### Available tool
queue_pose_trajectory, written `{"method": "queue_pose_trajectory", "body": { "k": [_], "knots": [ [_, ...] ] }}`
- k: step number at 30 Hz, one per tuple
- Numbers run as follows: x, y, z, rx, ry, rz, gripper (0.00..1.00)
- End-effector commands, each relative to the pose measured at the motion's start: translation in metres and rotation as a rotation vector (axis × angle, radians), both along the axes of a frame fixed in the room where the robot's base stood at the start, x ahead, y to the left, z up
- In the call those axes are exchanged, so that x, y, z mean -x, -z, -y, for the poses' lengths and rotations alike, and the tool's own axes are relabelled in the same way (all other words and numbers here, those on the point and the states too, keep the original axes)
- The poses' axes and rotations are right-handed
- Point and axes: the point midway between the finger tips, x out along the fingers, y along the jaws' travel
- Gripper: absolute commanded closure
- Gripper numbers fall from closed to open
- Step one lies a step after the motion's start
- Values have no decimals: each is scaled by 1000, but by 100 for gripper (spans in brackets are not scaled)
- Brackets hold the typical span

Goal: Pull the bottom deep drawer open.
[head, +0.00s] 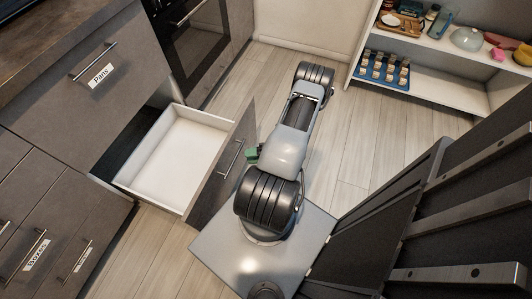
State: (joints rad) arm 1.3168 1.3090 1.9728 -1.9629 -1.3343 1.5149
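The deep drawer (170,154) under the front labelled "Pans" stands pulled out in the head view. Its white inside is empty, and its dark front (222,170) carries a slim metal bar handle (232,158). My arm stands just to the right of this front. A small green piece, which looks like part of my gripper (253,154), shows beside the arm, a little right of the handle and seemingly apart from it. The rest of my gripper is hidden by the arm, so its fingers cannot be seen.
The closed "Pans" front (95,75) is above the open drawer. Other closed drawers (40,215) are at lower left, an oven (205,40) at the back. A white shelf (430,70) with several items stands at upper right. Wooden floor (345,140) is clear between.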

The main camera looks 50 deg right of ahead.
Motion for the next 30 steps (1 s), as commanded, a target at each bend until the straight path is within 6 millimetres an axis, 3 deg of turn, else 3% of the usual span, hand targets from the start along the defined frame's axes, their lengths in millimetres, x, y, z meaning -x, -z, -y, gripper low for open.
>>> {"method": "queue_pose_trajectory", "body": {
  "k": [6,12,30],
  "knots": [
    [32,-8,26,2,4,0,63],
    [48,-12,39,0,2,0,63],
    [55,-13,43,-1,0,-1,63]
  ]
}}
